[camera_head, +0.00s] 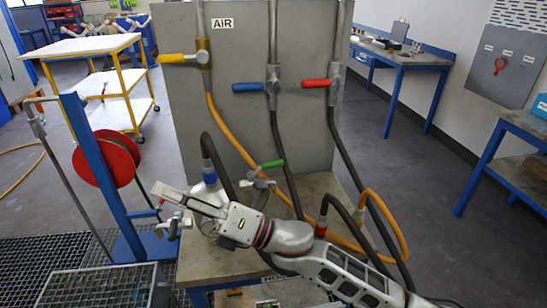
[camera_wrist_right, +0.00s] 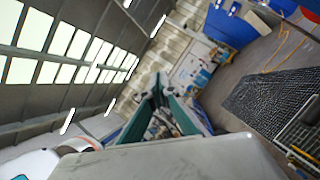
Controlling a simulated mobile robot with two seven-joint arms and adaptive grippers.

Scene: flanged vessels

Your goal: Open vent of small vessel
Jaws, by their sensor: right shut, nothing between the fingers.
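A silvery rounded vessel (camera_head: 203,190) stands on the bench behind my right gripper, which hides much of it. A blue-collared hose fitting (camera_head: 208,172) sits on its top. A valve with a green lever (camera_head: 268,165) is to the right of it. A small metal fitting with a red part (camera_head: 173,224) shows to the left; I cannot tell which part is the vent. My right gripper (camera_head: 168,195) is shut and empty, pointing up-left in front of the vessel. In the right wrist view its fingers (camera_wrist_right: 160,92) point away over the workshop. My left gripper is out of view.
A grey panel (camera_head: 300,20) behind carries yellow, blue and red valve levers. Hoses loop down to the bench (camera_head: 325,185) right of the vessel. A blue post with a red reel (camera_head: 107,159) stands left. Grating (camera_head: 40,250) covers the left floor.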

